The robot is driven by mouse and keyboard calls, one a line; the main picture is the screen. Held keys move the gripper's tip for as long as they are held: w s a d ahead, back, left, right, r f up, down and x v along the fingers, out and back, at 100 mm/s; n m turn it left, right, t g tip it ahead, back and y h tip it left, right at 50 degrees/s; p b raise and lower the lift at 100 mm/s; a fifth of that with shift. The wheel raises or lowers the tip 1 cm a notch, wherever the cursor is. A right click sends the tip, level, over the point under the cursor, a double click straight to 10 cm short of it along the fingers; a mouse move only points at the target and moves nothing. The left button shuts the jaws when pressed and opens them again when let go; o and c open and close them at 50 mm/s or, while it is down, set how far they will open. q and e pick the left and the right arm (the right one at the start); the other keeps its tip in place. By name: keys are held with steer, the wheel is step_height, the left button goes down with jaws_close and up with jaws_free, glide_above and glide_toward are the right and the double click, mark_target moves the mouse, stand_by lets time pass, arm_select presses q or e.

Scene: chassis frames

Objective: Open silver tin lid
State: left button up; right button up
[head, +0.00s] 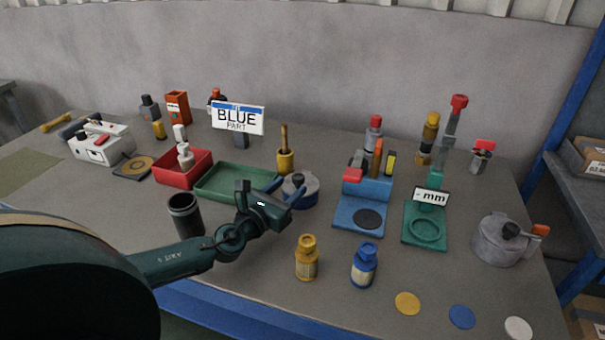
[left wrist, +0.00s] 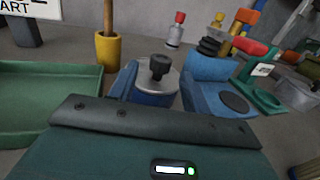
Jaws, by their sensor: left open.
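A round tin (head: 302,190) with a silver lid and a black knob stands near the middle of the table, beside the green tray. In the left wrist view the silver lid (left wrist: 151,80) sits on the tin with its black knob (left wrist: 159,66) upright. My left gripper (head: 287,188) is open, with its blue fingers at the tin; the head view does not show clearly whether they touch it. The gripper body hides the tin's lower near side. A larger silver pot (head: 493,242) with a black knob stands at the far right. My right gripper is not in view.
The green tray (head: 222,195) and a yellow cup (head: 285,162) are close to the tin. A blue stand (head: 352,217) and green stand (head: 412,238) are to its right. Yellow (head: 307,261) and blue (head: 364,267) bottles stand in front.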

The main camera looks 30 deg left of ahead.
mark_target(302, 176)
arm_select(q)
steer(key=w, duration=0.6)
steer(key=shift+w+d, duration=0.1)
steer(key=shift+w, duration=0.2)
steer(key=shift+c, duration=0.5)
jaws_close()
